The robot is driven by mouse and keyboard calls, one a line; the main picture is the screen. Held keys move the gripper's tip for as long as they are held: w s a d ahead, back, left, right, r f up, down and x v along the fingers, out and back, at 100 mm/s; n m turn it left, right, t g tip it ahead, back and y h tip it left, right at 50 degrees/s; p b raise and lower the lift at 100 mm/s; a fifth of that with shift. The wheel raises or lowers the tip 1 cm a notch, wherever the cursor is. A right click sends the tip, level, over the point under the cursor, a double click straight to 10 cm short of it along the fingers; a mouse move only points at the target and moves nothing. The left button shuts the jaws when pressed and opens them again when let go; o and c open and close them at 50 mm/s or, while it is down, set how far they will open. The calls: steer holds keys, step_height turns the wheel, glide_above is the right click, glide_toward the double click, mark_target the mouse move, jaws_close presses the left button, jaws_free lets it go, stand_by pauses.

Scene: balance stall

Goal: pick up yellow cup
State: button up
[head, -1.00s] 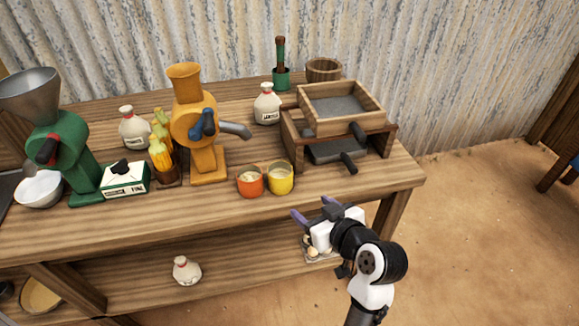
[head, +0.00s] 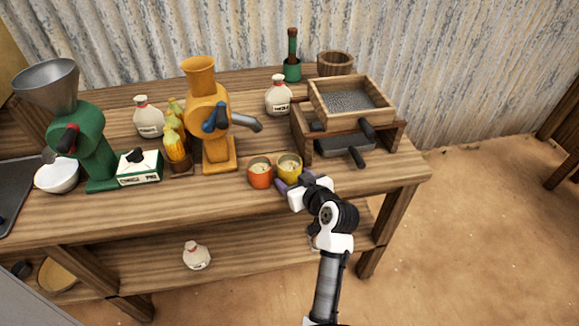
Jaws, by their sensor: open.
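The yellow cup (head: 290,167) stands upright on the bench top near its front edge, with pale contents showing inside. The orange-red cup (head: 260,173) stands close beside it on the left. My gripper (head: 290,183) is open, its purple fingers at the front of the yellow cup. The fingers and white hand cover the cup's lower part, and I cannot tell whether they touch it.
The yellow mill (head: 208,120) stands behind and left of the cups, its spout reaching toward them. A wooden sieve box (head: 300,140) stands to the right. A white bottle (head: 278,97) stands behind. The bench front (head: 210,200) is clear.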

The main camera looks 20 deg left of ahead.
steer(key=shift+w+a+f, duration=0.1)
steer(key=shift+w+a, duration=0.1)
steer(key=c, duration=0.6)
steer(key=shift+c, duration=0.4)
